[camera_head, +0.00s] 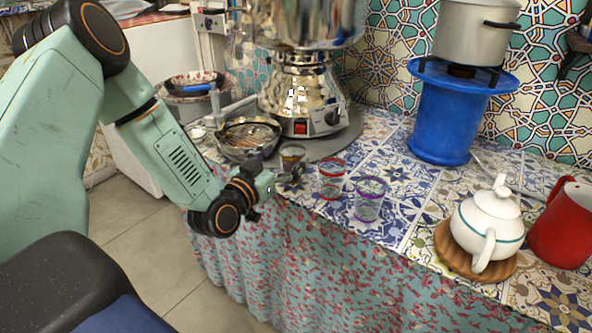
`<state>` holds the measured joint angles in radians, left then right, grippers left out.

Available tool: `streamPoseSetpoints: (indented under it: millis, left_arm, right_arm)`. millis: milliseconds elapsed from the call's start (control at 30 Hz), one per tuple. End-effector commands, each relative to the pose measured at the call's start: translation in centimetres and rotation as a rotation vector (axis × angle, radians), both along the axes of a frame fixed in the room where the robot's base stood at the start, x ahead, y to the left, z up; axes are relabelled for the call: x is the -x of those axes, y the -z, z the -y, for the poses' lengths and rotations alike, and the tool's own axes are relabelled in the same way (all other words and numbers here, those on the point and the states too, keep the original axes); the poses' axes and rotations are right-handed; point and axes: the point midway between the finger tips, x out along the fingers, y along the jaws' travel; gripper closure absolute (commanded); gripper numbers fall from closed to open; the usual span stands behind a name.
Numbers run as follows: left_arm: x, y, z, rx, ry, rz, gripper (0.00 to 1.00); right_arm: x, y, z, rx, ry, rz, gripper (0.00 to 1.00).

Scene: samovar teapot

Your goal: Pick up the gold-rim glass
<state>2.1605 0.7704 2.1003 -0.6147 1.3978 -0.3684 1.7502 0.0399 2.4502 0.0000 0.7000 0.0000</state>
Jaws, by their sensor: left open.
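The gold-rim glass (292,155) stands on the patterned tiled counter, near the front edge and in front of the samovar (300,95). Its lower part is partly hidden by my gripper. My left gripper (280,175) reaches in from the left at the counter's edge, just in front of and to the left of the glass. Its jaws are open and small in the picture. I cannot tell whether they touch the glass. My right gripper is not in view.
A red-rim glass (332,180) and a purple-rim glass (369,198) stand close on the right. A metal bowl (247,150) is behind on the left. A white teapot (487,222) on a wooden board and a red pitcher (566,225) stand farther right.

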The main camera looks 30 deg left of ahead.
Motion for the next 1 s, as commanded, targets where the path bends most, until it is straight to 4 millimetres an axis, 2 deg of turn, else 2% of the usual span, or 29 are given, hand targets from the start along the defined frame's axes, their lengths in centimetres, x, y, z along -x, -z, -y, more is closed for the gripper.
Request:
streamPoseSetpoints:
  millis: [100,233,567,1000]
  left_arm:
    - [-2.0,0.4,0.1,-0.004,0.003,0.003,0.18]
    - [-3.6,0.4,0.2,-0.004,0.005,0.001,0.18]
    - [-4.3,0.2,0.4,0.0,0.004,-0.001,0.18]
    - [-4.3,0.2,0.3,0.0,0.004,-0.002,0.55]
  right_arm:
    - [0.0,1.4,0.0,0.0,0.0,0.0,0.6]
    - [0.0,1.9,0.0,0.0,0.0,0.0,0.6]
    - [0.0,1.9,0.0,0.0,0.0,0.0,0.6]
    - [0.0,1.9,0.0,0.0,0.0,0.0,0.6]
